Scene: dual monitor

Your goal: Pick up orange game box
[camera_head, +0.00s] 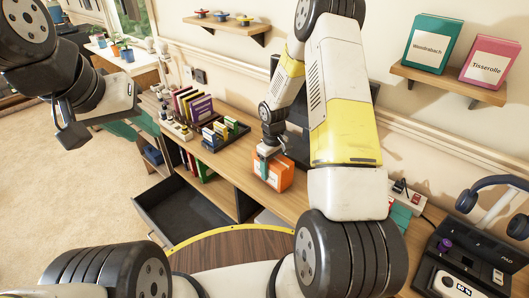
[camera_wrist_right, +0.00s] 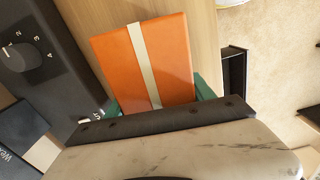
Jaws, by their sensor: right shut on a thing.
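The orange game box (camera_head: 272,171) stands on the wooden desk, at the lower middle of the head view. It has a white label on its front. In the right wrist view the orange box (camera_wrist_right: 115,58) shows its orange top with a pale stripe across it. My right gripper (camera_head: 264,154) reaches down onto the box from above, and its green fingers (camera_wrist_right: 204,88) sit at both sides of the box, shut on it. My left gripper (camera_head: 72,135) hangs at the left, away from the desk; its fingers are too unclear to judge.
An open dark drawer (camera_head: 185,208) juts out below the desk. Books (camera_head: 193,105) and a tray of small boxes (camera_head: 222,131) stand behind the orange box. A black device with a dial (camera_wrist_right: 30,65) lies close beside the box. Headphones (camera_head: 492,195) and a control pad are at the right.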

